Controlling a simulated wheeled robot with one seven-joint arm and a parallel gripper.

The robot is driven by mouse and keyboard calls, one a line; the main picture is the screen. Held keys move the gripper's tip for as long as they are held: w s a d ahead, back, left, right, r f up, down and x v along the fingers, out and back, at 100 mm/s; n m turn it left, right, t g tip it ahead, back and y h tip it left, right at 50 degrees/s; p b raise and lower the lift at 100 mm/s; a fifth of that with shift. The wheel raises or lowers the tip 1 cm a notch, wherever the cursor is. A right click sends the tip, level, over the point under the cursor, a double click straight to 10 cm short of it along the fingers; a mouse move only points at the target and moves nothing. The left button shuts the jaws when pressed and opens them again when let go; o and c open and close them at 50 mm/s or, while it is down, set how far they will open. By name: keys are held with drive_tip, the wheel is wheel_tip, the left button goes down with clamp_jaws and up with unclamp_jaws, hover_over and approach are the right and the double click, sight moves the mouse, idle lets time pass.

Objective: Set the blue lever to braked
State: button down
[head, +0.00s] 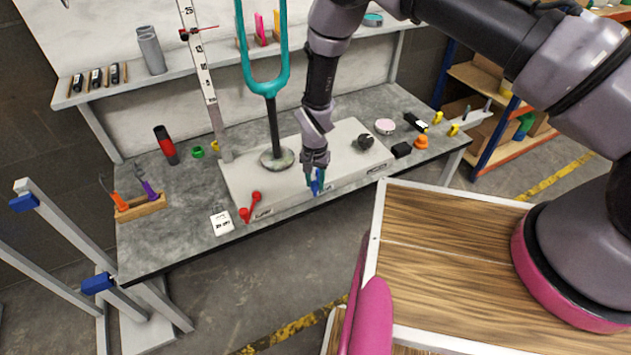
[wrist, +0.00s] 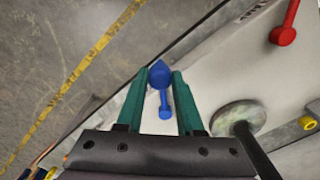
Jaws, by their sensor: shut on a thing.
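The blue lever (head: 317,187) is at the front edge of a pale raised panel (head: 250,188) on the grey workbench. In the wrist view the blue lever (wrist: 164,98) has a larger pointed end between my fingertips and a thin arm running back to a small round end. My gripper (head: 315,176) reaches down from above and is shut on the lever's larger end. The green fingers of my gripper (wrist: 166,76) lie on either side of it. Any marking for the braked position is not readable.
A red lever (head: 250,207) sits on the same panel, left of the blue one. A teal fork on a dark post with a round base (head: 277,158) stands close behind my gripper. A black knob (head: 364,141) is to the right. A wooden-topped cabinet (head: 450,235) stands in front.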

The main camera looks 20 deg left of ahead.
drive_tip(key=c, duration=0.5)
unclamp_jaws()
drive_tip(key=shift+a, duration=0.15)
wheel_tip(320, 180, up, 11)
drive_tip(key=shift+f, duration=0.1)
